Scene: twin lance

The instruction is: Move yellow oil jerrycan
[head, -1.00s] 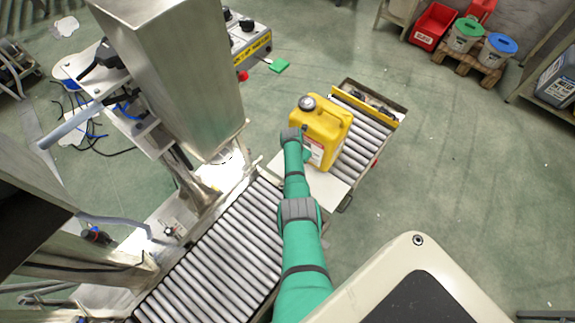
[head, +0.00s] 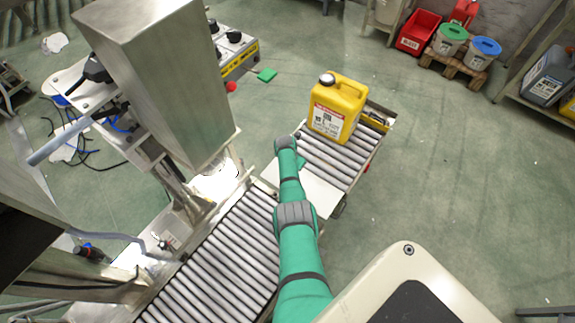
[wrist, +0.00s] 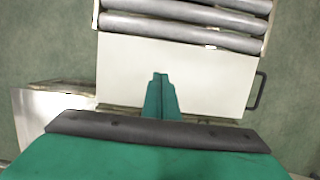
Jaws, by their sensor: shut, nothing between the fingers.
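The jerrycan is out of the wrist view.
A longer roller conveyor (head: 225,245) runs toward the lower left. A tall metal machine column (head: 160,80) stands left of my arm. Red bin (head: 422,30), lidded buckets (head: 483,50) and a shelf with a grey can (head: 548,78) are at the upper right. The floor right of the conveyor is clear.

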